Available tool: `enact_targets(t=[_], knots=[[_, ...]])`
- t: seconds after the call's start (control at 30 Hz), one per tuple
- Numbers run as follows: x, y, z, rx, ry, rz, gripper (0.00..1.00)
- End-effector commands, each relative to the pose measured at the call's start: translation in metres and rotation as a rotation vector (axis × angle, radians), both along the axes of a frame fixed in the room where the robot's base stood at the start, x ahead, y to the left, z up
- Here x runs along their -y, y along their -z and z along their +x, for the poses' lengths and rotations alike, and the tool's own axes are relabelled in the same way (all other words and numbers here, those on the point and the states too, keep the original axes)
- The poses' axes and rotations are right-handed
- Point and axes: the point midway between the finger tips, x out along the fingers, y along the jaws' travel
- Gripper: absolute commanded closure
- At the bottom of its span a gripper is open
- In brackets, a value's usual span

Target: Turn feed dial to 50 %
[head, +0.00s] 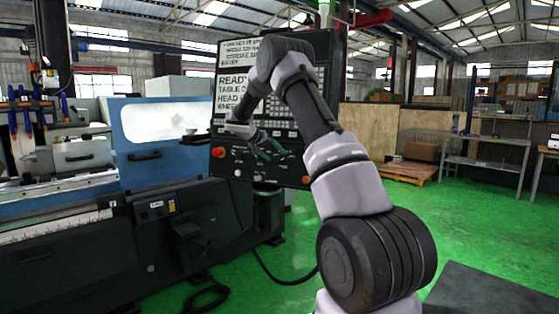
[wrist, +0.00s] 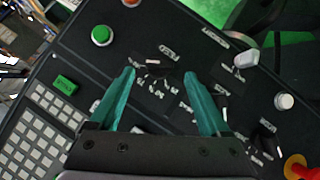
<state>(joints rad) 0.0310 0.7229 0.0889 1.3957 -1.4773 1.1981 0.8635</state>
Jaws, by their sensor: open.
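My gripper (wrist: 160,74) is open, its two teal fingers pointing at the control panel (wrist: 60,50). Between and just beyond the fingertips is a dark dial (wrist: 153,63) with a white mark, ringed by small white scale labels. The word by it looks like "FEED", turned over in this view. The dial's setting is too small to read. I cannot tell whether the fingers touch it. In the head view my gripper (head: 268,149) is at the lower part of the control panel (head: 240,160), and my arm hides part of the panel.
In the wrist view a green button (wrist: 102,35), a white knob (wrist: 246,58), a white button (wrist: 284,101) and a red and yellow stop button (wrist: 298,168) surround the dial. A keypad (wrist: 40,125) lies left. The grinder (head: 150,150) stands left in the head view; green floor lies right.

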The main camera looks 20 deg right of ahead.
Motion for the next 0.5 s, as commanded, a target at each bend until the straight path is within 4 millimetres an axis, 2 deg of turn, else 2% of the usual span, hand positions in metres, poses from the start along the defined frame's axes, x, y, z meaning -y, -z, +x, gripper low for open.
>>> enact_targets(t=[0.2, 0.5], knots=[[0.025, 0.021, 0.010, 0.000, 0.001, 0.001, 0.19], [0.035, 0.029, 0.014, 0.001, 0.000, 0.001, 0.19]])
